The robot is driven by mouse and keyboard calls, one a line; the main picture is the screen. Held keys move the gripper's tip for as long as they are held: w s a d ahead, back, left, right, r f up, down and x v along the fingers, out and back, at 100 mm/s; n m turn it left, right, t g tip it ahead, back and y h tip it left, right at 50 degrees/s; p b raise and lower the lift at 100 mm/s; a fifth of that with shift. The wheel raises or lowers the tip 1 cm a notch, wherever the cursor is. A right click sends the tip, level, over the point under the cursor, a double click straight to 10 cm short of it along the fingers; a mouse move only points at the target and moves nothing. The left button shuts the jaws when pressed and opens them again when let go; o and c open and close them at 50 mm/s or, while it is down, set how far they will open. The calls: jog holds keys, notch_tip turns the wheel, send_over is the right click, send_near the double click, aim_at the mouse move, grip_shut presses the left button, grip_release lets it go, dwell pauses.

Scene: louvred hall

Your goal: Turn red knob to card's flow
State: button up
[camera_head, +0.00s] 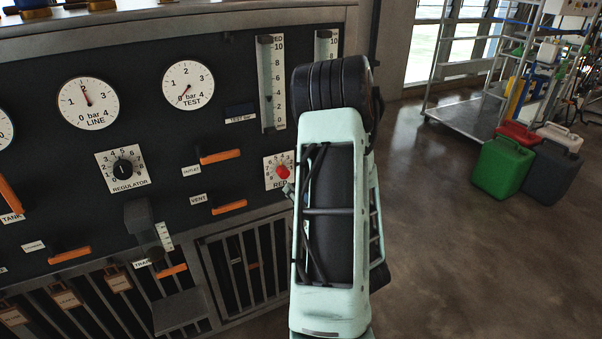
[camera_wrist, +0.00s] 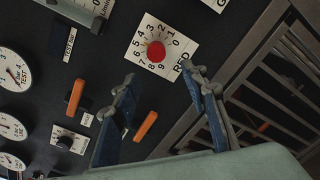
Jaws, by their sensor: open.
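The red knob (camera_head: 283,171) sits on a white numbered dial plate labelled RED, beside my arm. In the wrist view the red knob (camera_wrist: 156,50) is round with digits around it; its pointer is too small to read. My gripper (camera_wrist: 158,76) is open and empty, its two blue-padded fingers spread below the knob in the picture, apart from it. In the head view my arm hides most of the gripper. The RED flow tube (camera_head: 271,84) stands above the knob, with a scale up to 10. I cannot make out a card with a readable flow value.
Orange levers (camera_head: 220,157) marked outlet and vent stick out left of the knob. A regulator knob (camera_head: 122,166) and round gauges (camera_head: 188,85) are further left. A grating (camera_head: 240,265) lies below. Canisters (camera_head: 503,166) and a trolley stand right, beyond open floor.

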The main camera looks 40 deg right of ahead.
aim_at(285, 174)
jog(key=p+x, duration=0.1)
jog(key=x, duration=0.2)
jog(key=r+p+x, duration=0.1)
jog(key=p+x, duration=0.1)
jog(key=x, duration=0.1)
jog(key=p+x, duration=0.2)
jog(key=x, duration=0.1)
jog(key=shift+d+r, duration=0.2)
jog(key=shift+f, duration=0.25)
jog(key=shift+w+d+b, duration=0.1)
jog(key=shift+w+b, duration=0.2)
jog(key=shift+b, duration=0.5)
grip_shut()
